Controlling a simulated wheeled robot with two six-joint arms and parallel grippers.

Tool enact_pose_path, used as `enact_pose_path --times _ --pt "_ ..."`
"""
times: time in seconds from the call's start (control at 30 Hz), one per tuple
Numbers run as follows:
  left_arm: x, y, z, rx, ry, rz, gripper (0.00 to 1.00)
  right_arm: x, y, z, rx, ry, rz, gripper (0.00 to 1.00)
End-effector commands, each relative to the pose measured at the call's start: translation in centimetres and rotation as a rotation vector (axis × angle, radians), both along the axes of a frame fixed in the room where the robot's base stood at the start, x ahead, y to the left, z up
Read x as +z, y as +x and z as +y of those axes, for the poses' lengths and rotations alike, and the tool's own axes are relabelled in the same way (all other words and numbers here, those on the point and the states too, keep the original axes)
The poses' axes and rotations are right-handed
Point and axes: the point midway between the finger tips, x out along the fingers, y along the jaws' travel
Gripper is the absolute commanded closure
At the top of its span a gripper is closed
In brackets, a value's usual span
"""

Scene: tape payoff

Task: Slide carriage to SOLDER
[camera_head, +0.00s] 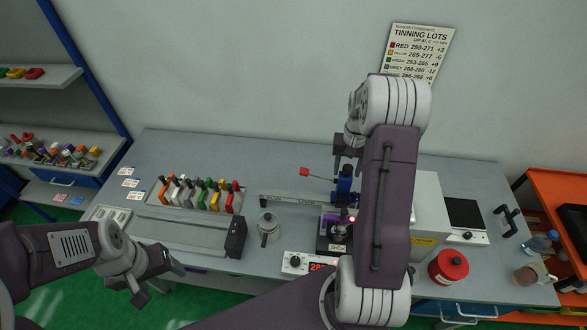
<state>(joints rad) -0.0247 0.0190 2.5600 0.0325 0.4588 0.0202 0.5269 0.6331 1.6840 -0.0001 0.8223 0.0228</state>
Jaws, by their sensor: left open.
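A grey rail (285,201) runs left to right near the middle of the bench. A blue upright part (345,186), possibly the carriage, stands at its right end, with a red-ended lever (305,172) reaching left. Below it is a dark pot-like unit (337,240) with a small label too small to read surely. My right gripper (343,163) points down just above the blue part; my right arm hides much around it, so contact and jaw opening cannot be told. My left gripper (152,291) is open and empty, in front of the bench at lower left. No SOLDER marking is readable.
A rack of coloured-handled items (203,195) and a long grey box (185,233) stand on the left.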

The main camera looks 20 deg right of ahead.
Motion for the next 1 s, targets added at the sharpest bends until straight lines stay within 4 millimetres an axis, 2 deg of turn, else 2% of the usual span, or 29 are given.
enact_pose_path --times 0.33,1.0 --pt "0.4 0.0 0.0 0.000 0.000 0.000 0.29 0.4 0.0 0.0 0.000 0.001 0.002 0.51" --pt "6.4 0.0 0.0 0.000 0.000 0.000 0.29 7.0 0.0 0.0 0.000 0.001 0.001 0.51"
